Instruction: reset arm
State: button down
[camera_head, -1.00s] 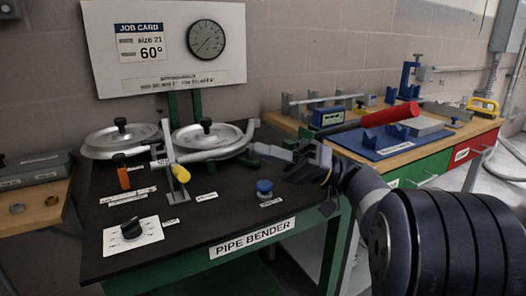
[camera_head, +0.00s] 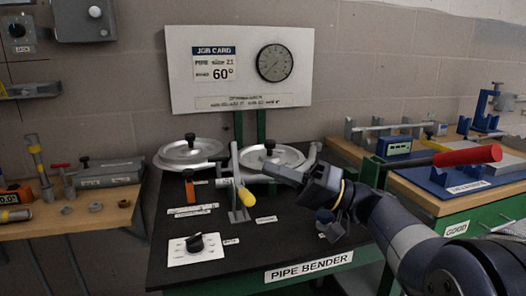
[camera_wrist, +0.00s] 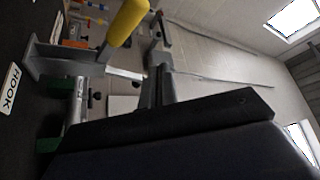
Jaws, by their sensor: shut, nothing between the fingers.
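My gripper (camera_head: 272,170) is shut and empty. In the head view it reaches from the right over the pipe bender table (camera_head: 290,246), its tip close to the right bending wheel (camera_head: 285,157); I cannot tell whether it touches anything. My dark wrist hides part of the table's right side. A lever with a yellow grip (camera_head: 246,197) stands left of the gripper tip. The yellow grip also shows large at the top of the wrist view (camera_wrist: 128,20), beside the grey gripper fingers (camera_wrist: 158,85).
A dial knob (camera_head: 196,243) sits on a white plate at the table's front left. A job card board (camera_head: 240,70) with a gauge stands behind. The left bench (camera_head: 75,222) holds fittings and tools.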

jog(key=w+a+r+m+t+h+p, duration=0.1)
jog(key=w+a+r+m+h+p, duration=0.1)
jog(key=p, duration=1)
jog(key=w+a+m, duration=0.1)
jog(key=a+m, duration=0.1)
jog(key=shift+w+a+r+m, duration=0.15)
jog(key=shift+w+a+m, duration=0.05)
jog(key=shift+a+m, duration=0.2)
jog(key=shift+w+h, duration=0.1)
jog(key=shift+h, duration=0.2)
jog(key=shift+f+b, duration=0.3)
jog(key=shift+b, duration=0.1)
